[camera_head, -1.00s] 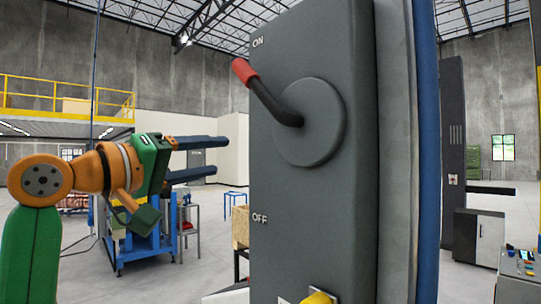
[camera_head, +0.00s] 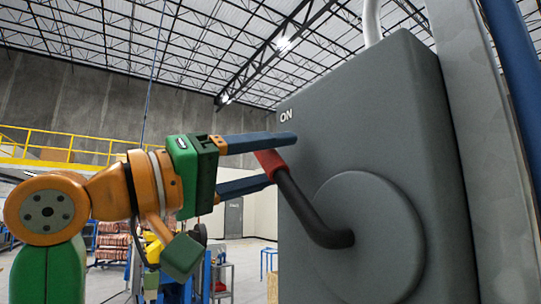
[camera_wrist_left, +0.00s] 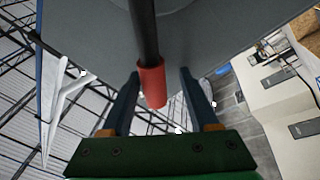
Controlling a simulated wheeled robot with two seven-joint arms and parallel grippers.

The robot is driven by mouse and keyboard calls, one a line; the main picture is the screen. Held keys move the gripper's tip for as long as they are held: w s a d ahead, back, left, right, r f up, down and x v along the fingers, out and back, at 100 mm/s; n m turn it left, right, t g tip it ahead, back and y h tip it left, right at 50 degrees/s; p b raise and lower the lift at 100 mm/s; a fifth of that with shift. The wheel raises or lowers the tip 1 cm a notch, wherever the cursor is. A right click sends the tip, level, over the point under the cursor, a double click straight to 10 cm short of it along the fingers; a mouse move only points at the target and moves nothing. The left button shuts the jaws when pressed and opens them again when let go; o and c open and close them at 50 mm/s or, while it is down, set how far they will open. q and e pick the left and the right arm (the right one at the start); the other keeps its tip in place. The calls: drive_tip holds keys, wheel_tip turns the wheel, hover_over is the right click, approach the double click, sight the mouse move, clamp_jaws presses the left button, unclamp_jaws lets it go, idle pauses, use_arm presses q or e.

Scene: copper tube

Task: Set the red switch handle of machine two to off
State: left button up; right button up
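The switch handle is a black bent lever with a red grip (camera_head: 269,163), mounted on a round grey disc (camera_head: 375,240) on the grey switch box (camera_head: 390,110). The lever points up and left, toward the "ON" label. My left gripper (camera_head: 283,158) is open, with its blue fingers above and below the red grip. In the left wrist view the red grip (camera_wrist_left: 152,86) lies between the two fingers (camera_wrist_left: 157,88), with gaps on both sides. The "OFF" label is out of view now. My right gripper is not in view.
A grey post (camera_head: 490,120) and a blue pole (camera_head: 518,70) stand right of the box. A yellow railing (camera_head: 60,150) and blue-framed racks are far behind on the left. The space left of the box is open.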

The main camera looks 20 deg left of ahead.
use_arm(q)
drive_tip(key=shift+s+r, duration=0.1)
drive_tip(key=shift+s, duration=0.15)
clamp_jaws()
idle(0.9)
